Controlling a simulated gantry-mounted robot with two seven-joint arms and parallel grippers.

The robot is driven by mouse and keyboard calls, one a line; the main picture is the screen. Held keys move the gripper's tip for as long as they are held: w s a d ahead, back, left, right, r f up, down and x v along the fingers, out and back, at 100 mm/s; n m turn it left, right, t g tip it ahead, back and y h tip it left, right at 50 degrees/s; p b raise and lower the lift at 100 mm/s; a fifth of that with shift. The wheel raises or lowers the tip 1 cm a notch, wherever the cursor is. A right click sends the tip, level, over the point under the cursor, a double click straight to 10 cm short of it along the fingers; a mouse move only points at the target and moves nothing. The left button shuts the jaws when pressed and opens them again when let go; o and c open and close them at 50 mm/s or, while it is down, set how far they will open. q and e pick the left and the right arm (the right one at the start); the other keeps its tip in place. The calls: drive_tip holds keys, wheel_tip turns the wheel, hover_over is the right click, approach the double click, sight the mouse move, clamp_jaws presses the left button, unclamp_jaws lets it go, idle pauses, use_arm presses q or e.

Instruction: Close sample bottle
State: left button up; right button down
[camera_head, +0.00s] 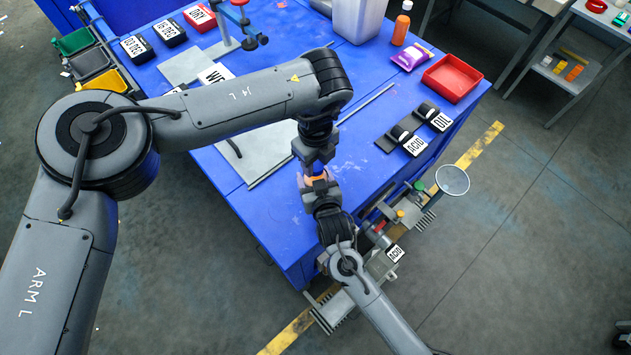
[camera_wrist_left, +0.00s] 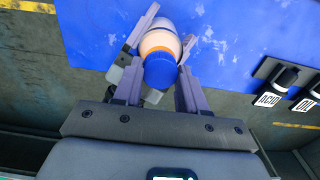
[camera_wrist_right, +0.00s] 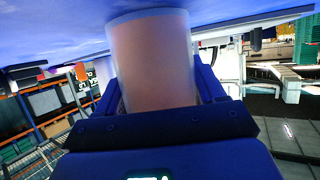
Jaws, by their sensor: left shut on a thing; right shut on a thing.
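The sample bottle (camera_wrist_right: 152,65) is a clear cylinder with pinkish-orange contents. It fills the middle of the right wrist view, between the fingers of my right gripper (camera_wrist_right: 160,92), which is shut on its body. In the left wrist view the bottle (camera_wrist_left: 158,40) shows behind a blue cap (camera_wrist_left: 160,71). My left gripper (camera_wrist_left: 158,82) is shut on the blue cap. The cap lines up with the bottle's end; whether it is seated or only touching cannot be told. In the head view the two grippers meet above the table's front edge, with a bit of orange bottle (camera_head: 316,177) between them.
The blue table (camera_head: 260,215) lies below. A grey plate (camera_head: 262,150) is behind my left arm. Black holders labelled ACID (camera_head: 415,146) and OIL (camera_head: 441,122), a red tray (camera_head: 452,78), a purple packet (camera_head: 411,57) and an orange bottle (camera_head: 401,25) stand to the right and back.

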use_arm(q)
drive_tip(key=o, duration=1.2)
drive_tip(key=shift+o, duration=0.2)
drive_tip(key=shift+r, duration=0.1)
wheel_tip(320, 180, up, 12)
use_arm(e)
unclamp_jaws()
use_arm(q)
drive_tip(key=shift+r, duration=0.2)
use_arm(e)
drive_tip(key=v, duration=1)
drive_tip(key=shift+s+d+r, duration=0.1)
drive_tip(key=shift+s+r, duration=0.1)
drive_tip(key=shift+s, duration=0.15)
